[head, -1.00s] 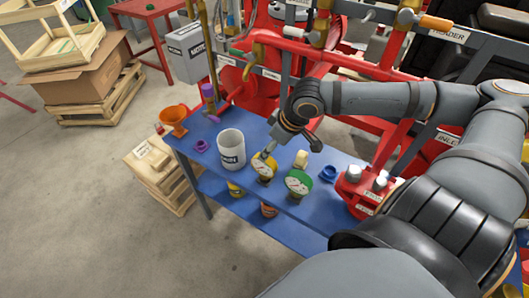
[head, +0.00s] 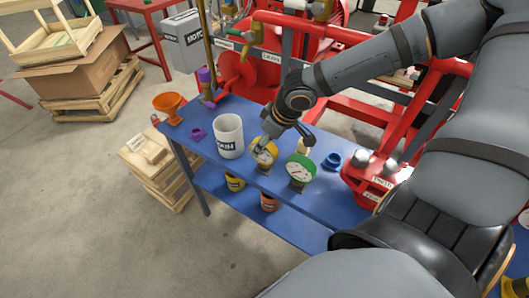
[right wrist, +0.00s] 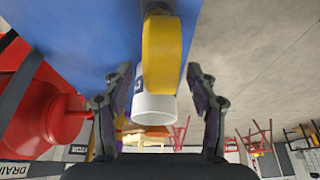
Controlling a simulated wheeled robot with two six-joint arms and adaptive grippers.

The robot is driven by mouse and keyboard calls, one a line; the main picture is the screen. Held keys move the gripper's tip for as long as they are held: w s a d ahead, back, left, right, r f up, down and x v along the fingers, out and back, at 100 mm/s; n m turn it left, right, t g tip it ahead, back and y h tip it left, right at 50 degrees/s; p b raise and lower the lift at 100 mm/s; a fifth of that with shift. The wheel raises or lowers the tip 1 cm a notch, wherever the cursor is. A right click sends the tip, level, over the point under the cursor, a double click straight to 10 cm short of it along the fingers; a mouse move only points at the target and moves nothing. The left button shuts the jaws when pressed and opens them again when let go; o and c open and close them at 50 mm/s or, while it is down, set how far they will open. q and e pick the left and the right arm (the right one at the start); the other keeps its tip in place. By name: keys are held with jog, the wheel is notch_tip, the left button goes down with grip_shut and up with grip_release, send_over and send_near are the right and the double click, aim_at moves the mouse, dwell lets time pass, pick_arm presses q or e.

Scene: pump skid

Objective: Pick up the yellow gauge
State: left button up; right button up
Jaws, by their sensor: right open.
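The yellow gauge (head: 264,150) stands upright on the blue table, between the white bucket (head: 229,137) and the green gauge (head: 299,169). My right gripper (head: 268,144) is at the yellow gauge and partly covers it in the head view. In the right wrist view the yellow gauge (right wrist: 162,52) shows edge-on between the two spread fingers of my right gripper (right wrist: 161,92). Both fingers are apart from it, with a gap on each side. The white bucket (right wrist: 153,107) is behind it there. My left gripper is not in view.
Red pipework (head: 335,105) stands behind. A lower shelf holds a yellow and an orange can.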

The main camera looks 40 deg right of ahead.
jog(key=shift+w+f, duration=0.1)
jog(key=shift+f, duration=0.2)
grip_shut()
notch_tip(320, 180, up, 9)
jog(key=shift+r+p, duration=0.1)
jog(key=shift+p, duration=1)
jog(key=shift+r, duration=0.45)
